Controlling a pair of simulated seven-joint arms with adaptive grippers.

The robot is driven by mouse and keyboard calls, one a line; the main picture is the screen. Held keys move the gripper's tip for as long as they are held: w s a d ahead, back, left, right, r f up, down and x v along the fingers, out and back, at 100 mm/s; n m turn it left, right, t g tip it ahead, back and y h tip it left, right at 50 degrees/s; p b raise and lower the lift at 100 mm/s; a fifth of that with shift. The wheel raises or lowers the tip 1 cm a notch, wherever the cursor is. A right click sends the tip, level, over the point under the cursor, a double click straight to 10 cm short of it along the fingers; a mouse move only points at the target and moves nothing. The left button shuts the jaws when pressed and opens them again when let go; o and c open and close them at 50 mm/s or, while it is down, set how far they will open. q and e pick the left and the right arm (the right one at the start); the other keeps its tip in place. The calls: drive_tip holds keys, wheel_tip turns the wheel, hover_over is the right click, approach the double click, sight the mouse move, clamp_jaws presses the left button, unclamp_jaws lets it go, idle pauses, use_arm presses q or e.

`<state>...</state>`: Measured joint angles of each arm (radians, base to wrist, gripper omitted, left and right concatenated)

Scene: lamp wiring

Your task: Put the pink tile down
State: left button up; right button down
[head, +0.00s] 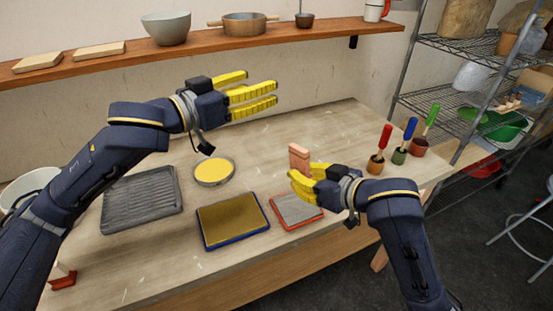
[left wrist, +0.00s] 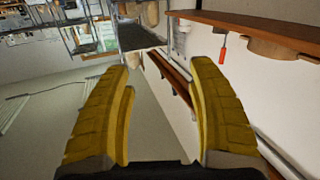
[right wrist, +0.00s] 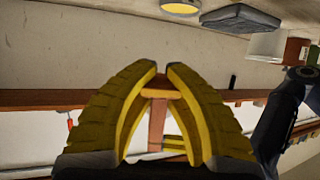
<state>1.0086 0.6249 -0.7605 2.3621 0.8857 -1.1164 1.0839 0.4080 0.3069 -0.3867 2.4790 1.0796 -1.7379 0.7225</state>
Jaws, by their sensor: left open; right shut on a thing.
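The pink tile (head: 299,157) is a small salmon-coloured slab, upright in the head view behind the red-rimmed grey tray. My right gripper (head: 300,182) has its yellow fingers closed on it. The fingers hide its lower part, and I cannot tell whether it touches the table. In the right wrist view the tile (right wrist: 157,122) shows between the two fingers. My left gripper (head: 262,93) is open and empty, raised above the back of the table. Its spread fingers (left wrist: 160,75) have nothing between them in the left wrist view.
The wooden table (head: 330,130) holds a grey ribbed tray (head: 142,199), a round yellow dish (head: 213,172), a blue-rimmed tray (head: 232,222) and a red-rimmed tray (head: 296,208). Potted coloured-handled tools (head: 404,142) stand at right. The table's back middle is clear. A wall shelf (head: 210,48) runs behind.

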sight(297, 158)
use_arm(q)
drive_tip(key=s+d+f+g, duration=0.1)
drive_tip(key=s+f, duration=0.1)
drive_tip(key=f, duration=0.2)
drive_tip(key=s+d+f+g+y, duration=0.1)
drive_tip(key=s+d+f+g, duration=0.1)
drive_tip(key=s+f, duration=0.1)
drive_tip(key=s+d+f+m+g, duration=0.1)
drive_tip(key=s+f, duration=0.1)
drive_tip(key=f, duration=0.3)
drive_tip(key=shift+s+d+f+g, duration=0.1)
drive_tip(key=shift+s+d+g, duration=0.2)
drive_tip(key=shift+s, duration=0.1)
drive_tip(key=shift+d+f, duration=0.2)
drive_tip(key=shift+x, duration=3.4)
drive_tip(key=shift+a+f, duration=0.1)
drive_tip(key=shift+c, duration=0.5)
drive_tip(key=c, duration=0.9)
drive_tip(key=shift+c, duration=0.5)
use_arm(e)
drive_tip(key=c, duration=1.4)
unclamp_jaws()
